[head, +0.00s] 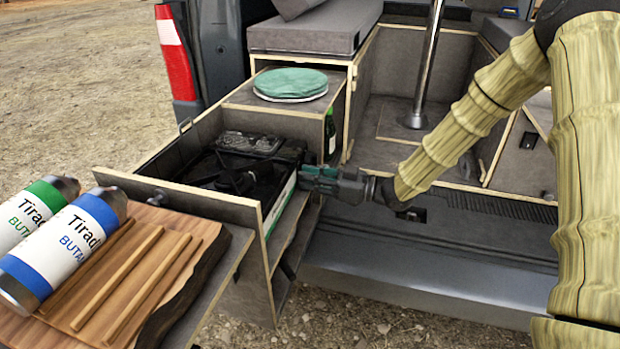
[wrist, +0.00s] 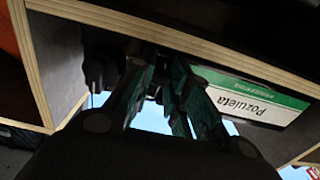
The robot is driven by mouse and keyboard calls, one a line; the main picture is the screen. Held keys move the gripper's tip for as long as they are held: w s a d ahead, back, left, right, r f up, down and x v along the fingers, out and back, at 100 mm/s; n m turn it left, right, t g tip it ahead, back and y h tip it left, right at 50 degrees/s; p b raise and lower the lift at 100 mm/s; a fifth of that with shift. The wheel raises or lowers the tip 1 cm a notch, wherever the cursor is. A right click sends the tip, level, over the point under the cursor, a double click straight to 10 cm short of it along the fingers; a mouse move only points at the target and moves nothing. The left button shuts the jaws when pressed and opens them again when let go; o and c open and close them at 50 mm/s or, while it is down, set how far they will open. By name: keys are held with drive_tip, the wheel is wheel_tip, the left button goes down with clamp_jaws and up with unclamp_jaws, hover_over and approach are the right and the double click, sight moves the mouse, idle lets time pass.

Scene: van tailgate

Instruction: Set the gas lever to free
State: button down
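The camp stove (head: 240,170) is a black burner unit sitting in the pulled-out drawer at the van's rear. In the wrist view my gripper's two green fingers (wrist: 164,72) point at a dark part beside the label. A narrow gap shows between them, but their tips merge with the dark part. I cannot make out the gas lever or its setting, nor whether the fingers touch it.
Two butane cartridges, one green-banded (head: 32,212) and one blue-banded (head: 62,255), lie on a wooden board (head: 190,262) at left. A green round item (head: 290,84) lies on the cabinet. A green bottle (head: 330,135) stands behind my gripper. Drawer walls (head: 185,198) surround the stove.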

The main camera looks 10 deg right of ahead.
sight(298, 165)
drive_tip(key=shift+r+p, duration=1.2)
drive_tip(key=shift+r, duration=0.5)
drive_tip(key=shift+f, duration=0.1)
drive_tip(key=c, duration=1.4)
unclamp_jaws()
drive_tip(key=shift+o, duration=0.2)
drive_tip(key=shift+d, duration=0.1)
drive_tip(key=v, duration=1.2)
